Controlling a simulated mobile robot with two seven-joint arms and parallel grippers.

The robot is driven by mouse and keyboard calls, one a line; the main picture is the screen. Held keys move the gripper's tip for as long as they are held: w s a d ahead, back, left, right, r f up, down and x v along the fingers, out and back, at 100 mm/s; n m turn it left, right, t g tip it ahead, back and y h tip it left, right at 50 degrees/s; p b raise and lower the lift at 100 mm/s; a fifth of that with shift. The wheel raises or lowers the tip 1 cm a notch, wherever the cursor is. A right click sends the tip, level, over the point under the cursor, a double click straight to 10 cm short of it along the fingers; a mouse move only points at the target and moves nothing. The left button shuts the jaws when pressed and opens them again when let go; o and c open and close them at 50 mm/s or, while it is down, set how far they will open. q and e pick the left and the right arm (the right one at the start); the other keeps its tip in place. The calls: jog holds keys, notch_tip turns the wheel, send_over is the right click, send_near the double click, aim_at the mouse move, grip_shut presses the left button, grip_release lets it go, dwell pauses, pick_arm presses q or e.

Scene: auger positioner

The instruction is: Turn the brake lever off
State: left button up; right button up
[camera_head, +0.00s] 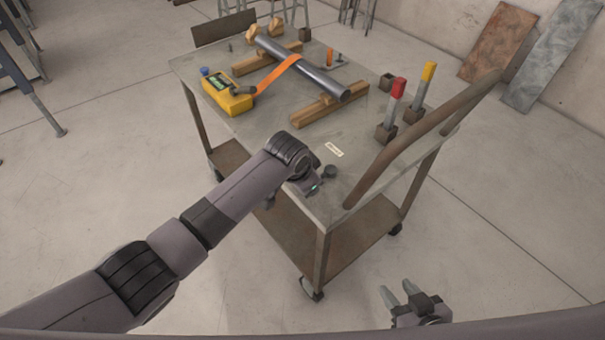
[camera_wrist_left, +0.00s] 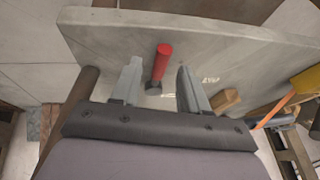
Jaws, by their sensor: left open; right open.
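The brake lever shows in the left wrist view as a short red handle (camera_wrist_left: 162,62) with a dark round pivot at its lower end. In the head view only a dark round knob (camera_head: 330,171), which looks like that pivot, shows near the cart's front edge; the red handle is hidden there. My left gripper (camera_head: 318,184) is over this front edge, close beside the knob. Its open fingers (camera_wrist_left: 155,85) appear on either side of the lever; contact is not visible. My right gripper (camera_head: 399,293) is open and empty, low at the right, away from the cart.
The grey cart top (camera_head: 260,125) carries a metal tube (camera_head: 300,66) on wooden bars, a yellow device (camera_head: 227,95) and an orange strap. A red-topped lever (camera_head: 396,95) and a yellow-topped lever (camera_head: 424,84) stand beside the brown rail (camera_head: 425,135). A white label (camera_head: 334,150) lies behind the knob.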

pick_arm(q)
jog(key=shift+p+v, duration=0.5)
jog(key=shift+v, duration=2.2)
jog(key=s+a+f+n+t+h, duration=0.2)
jog(key=s+a+f+n, duration=0.35)
jog(key=s+f, duration=0.35)
jog(key=s+a+n+t+y, duration=0.2)
jog(key=s+a+n+t, duration=0.1)
jog(key=s+a, duration=1)
jog(key=a+t, duration=0.1)
jog(key=a, duration=0.2)
jog(key=shift+s+f, duration=0.2)
jog(key=shift+f, duration=0.05)
